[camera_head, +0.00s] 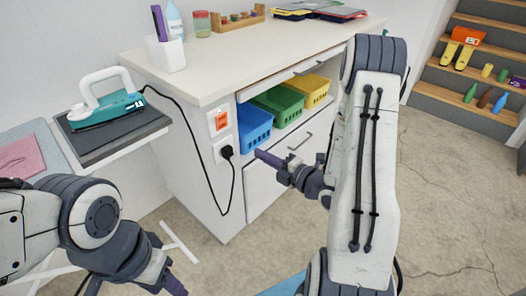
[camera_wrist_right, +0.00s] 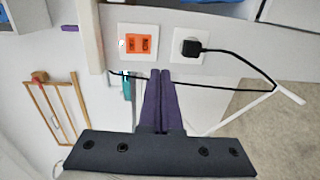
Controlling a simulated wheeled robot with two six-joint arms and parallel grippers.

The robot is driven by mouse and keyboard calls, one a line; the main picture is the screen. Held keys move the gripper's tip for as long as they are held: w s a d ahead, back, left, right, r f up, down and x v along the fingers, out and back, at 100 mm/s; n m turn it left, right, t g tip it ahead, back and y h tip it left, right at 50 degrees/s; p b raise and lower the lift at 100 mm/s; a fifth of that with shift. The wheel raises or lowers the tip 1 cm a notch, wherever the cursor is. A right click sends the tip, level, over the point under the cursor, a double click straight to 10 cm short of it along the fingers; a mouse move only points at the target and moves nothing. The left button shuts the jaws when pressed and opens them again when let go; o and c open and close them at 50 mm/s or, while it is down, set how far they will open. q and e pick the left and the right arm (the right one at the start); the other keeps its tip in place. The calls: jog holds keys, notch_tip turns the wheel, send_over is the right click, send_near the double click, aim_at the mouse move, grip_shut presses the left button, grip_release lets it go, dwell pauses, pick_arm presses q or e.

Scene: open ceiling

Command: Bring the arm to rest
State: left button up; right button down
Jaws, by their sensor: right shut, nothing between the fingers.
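My right arm reaches down the right-centre of the head view. Its right gripper (camera_head: 262,156) points left in front of the white cabinet (camera_head: 205,180), near the blue basket and the black plug. In the right wrist view the two purple fingers of this gripper (camera_wrist_right: 160,75) lie together, shut and empty, below the wall outlets. My left arm comes in at the lower left of the head view. Its left gripper (camera_head: 173,284) points down at the bottom edge, beside the cabinet; its fingertips are partly cut off, so its opening is unclear.
A teal iron (camera_head: 107,108) stands on the ironing board's dark end (camera_head: 115,137). Its black cord runs to a plug (camera_head: 227,152) on the cabinet side. Blue (camera_head: 254,125), green (camera_head: 279,104) and yellow (camera_head: 309,90) baskets sit in the cabinet. Floor (camera_head: 450,210) is clear at right, below stairs (camera_head: 475,88).

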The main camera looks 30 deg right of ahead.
dwell(0.4)
jog(key=a+f+m+g+h, duration=0.2)
jog(key=a+m+g+h, duration=0.35)
jog(key=a, duration=0.55)
jog(key=s+a+r+m+g, duration=0.2)
jog(key=s+a+m+g, duration=0.1)
jog(key=s, duration=0.6)
jog(key=s+a+r+m+g, duration=0.3)
jog(key=s+a+g, duration=0.1)
jog(key=s, duration=0.4)
jog(key=s+a+r+m+g, duration=0.2)
jog(key=s+a+m+g, duration=0.15)
jog(key=s, duration=0.55)
notch_tip(320, 180, up, 22)
jog(key=d+p, duration=0.1)
jog(key=p, duration=2.1)
jog(key=shift+w+r+p, duration=0.15)
jog(key=shift+w+p, duration=0.1)
jog(key=shift+p, duration=0.05)
